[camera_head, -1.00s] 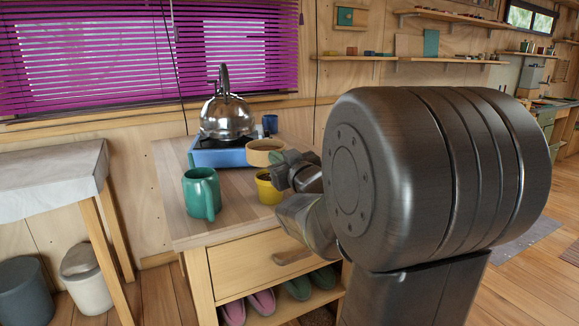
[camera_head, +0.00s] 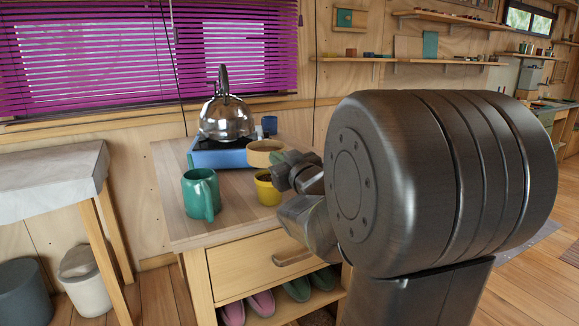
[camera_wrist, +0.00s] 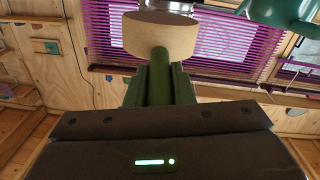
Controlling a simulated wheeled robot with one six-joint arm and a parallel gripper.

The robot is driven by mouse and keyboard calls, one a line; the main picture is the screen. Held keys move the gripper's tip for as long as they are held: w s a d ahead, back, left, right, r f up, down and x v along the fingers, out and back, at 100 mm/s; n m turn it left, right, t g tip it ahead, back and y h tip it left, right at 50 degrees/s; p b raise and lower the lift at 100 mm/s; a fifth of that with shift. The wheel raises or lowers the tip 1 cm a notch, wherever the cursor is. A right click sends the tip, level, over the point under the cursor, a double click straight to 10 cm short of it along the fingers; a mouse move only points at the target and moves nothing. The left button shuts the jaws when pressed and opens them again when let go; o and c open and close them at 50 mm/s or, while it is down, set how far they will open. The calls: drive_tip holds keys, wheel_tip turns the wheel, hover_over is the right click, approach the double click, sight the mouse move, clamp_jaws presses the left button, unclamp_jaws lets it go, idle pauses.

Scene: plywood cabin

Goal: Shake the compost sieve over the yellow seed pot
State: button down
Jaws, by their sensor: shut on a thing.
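My gripper (camera_head: 290,168) is shut on that handle and holds the sieve out level. The yellow seed pot (camera_head: 266,192) stands upright on the wooden cabinet top. The sieve appears just above the pot in the head view; how well they line up in depth is unclear.
A green mug (camera_head: 200,194) stands left of the pot.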

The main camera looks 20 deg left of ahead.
drive_tip(key=shift+a, duration=0.6)
drive_tip(key=shift+d+r, duration=0.1)
drive_tip(key=shift+d, duration=0.35)
drive_tip(key=shift+d+f, duration=0.2)
drive_tip(key=shift+f, duration=0.1)
drive_tip(key=shift+a+r+b, duration=0.2)
drive_tip(key=shift+a+b, duration=0.15)
drive_tip(key=shift+a, duration=0.3)
drive_tip(key=d+p, duration=0.1)
drive_tip(key=d, duration=0.2)
drive_tip(key=shift+f, duration=0.15)
drive_tip(key=shift+a+b, duration=0.7)
drive_tip(key=shift+a, duration=0.8)
drive_tip(key=shift+d+r+p, duration=0.3)
drive_tip(key=shift+d+p, duration=0.1)
drive_tip(key=shift+p, duration=0.05)
drive_tip(key=shift+d+f, duration=0.25)
drive_tip(key=shift+f, duration=0.1)
drive_tip(key=shift+a+r+b, duration=0.15)
drive_tip(key=shift+a+b, duration=0.4)
drive_tip(key=shift+a, duration=0.15)
